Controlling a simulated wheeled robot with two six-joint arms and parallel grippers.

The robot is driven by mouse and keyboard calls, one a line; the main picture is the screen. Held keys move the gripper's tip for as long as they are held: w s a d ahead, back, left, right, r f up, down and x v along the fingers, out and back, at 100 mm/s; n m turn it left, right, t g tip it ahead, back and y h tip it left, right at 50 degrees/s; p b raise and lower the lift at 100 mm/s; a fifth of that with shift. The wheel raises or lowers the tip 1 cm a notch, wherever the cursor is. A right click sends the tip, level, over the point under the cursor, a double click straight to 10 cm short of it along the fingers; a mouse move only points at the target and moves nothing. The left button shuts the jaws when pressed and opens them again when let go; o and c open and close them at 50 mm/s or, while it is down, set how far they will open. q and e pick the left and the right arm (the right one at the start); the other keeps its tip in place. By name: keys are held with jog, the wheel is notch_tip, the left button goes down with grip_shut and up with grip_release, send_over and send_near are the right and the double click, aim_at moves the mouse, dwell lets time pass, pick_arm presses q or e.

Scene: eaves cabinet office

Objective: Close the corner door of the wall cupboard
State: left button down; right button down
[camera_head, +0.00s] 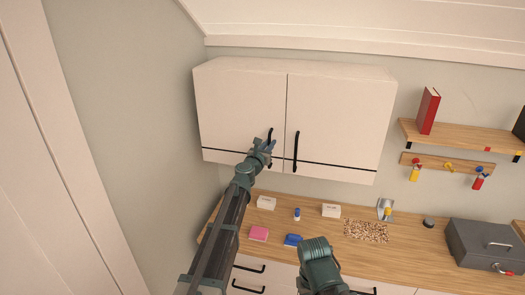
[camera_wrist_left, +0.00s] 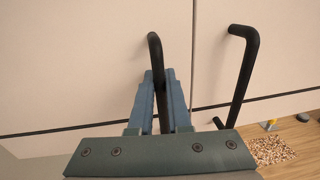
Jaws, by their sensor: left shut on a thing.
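The wall cupboard has two pale doors. The corner door (camera_head: 235,108) is the left one, beside the corner of the walls, and looks flush with the right door (camera_head: 338,120). Its black handle (camera_wrist_left: 156,62) stands upright between the fingers of my left gripper (camera_wrist_left: 162,95), which is shut on it. In the head view my left gripper (camera_head: 266,147) covers the lower part of that handle. The right door's black handle (camera_wrist_left: 242,75) is free, just right of the gripper. My right arm shows at the bottom of the head view; its fingertips cannot be made out.
A shelf (camera_head: 460,136) with a red book (camera_head: 428,110) is at right. A sloped ceiling is close above the cupboard.

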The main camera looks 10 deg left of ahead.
pick_arm(q)
jog(key=shift+w, duration=0.15)
jog(key=c, duration=0.9)
grip_release()
jog(key=shift+w+d, duration=0.1)
jog(key=shift+o, duration=0.2)
jog(key=v, duration=1.4)
jog(key=shift+w, duration=0.1)
